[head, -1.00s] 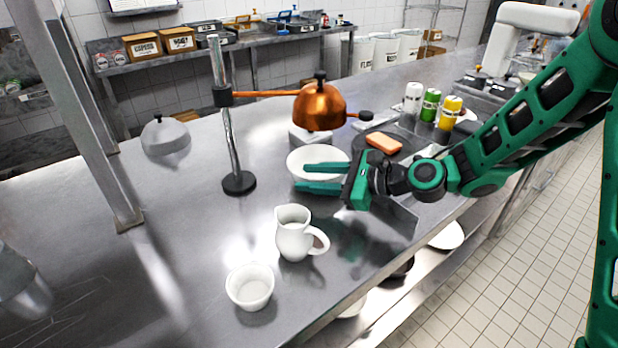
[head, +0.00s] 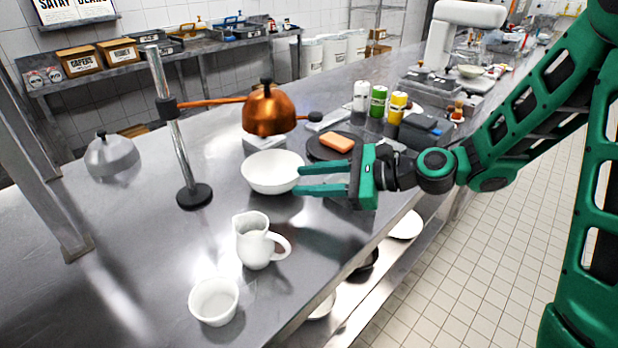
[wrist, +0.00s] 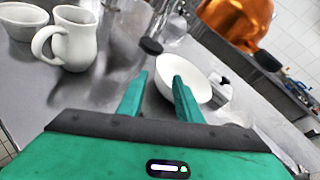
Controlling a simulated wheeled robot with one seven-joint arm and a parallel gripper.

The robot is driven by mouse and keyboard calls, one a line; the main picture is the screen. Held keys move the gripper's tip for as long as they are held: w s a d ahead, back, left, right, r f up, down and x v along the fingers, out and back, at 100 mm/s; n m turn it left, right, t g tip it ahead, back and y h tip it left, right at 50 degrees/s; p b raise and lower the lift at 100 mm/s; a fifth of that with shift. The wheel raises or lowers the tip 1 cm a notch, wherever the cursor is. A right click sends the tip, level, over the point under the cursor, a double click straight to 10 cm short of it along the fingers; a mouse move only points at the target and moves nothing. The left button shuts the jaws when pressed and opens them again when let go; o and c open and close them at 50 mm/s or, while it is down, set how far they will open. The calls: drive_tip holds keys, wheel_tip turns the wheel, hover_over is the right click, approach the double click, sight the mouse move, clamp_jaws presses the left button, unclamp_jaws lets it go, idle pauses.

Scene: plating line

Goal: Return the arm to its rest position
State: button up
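My green gripper (head: 298,181) is at the right of the steel counter (head: 140,250), its fingers pointing left. The fingers are apart with nothing between them. In the head view their tips are beside the right edge of the white bowl (head: 262,178); I cannot tell if they touch it. In the wrist view the two fingers (wrist: 156,84) are spread, and the bowl (wrist: 195,72) lies beyond them. My arm reaches in from the upper right.
A white pitcher (head: 254,246) and a small white cup (head: 214,303) stand in front. A copper heat lamp (head: 270,112) hangs over the counter from a steel post (head: 178,140). Tiled floor is clear at right.

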drive_tip(key=s+d+f+n+h, duration=0.15)
drive_tip(key=d+n+h, duration=0.25)
drive_tip(key=d, duration=0.8)
drive_tip(key=s+d+f+n+h, duration=0.15)
drive_tip(key=d+n+h, duration=0.3)
drive_tip(key=d, duration=0.75)
drive_tip(key=s+d+n+g+h, duration=0.1)
drive_tip(key=s+d+g+h, duration=0.1)
drive_tip(key=s+d, duration=0.7)
drive_tip(key=s+d+r+n+g+h, duration=0.1)
drive_tip(key=s+d+g+h, duration=0.1)
drive_tip(key=s+d, duration=0.7)
drive_tip(key=s+h, duration=0.1)
drive_tip(key=s, duration=0.3)
drive_tip(key=shift+s+d, duration=0.25)
drive_tip(key=shift+s, duration=0.1)
drive_tip(key=shift+r+h, duration=0.1)
drive_tip(key=shift+h, duration=0.15)
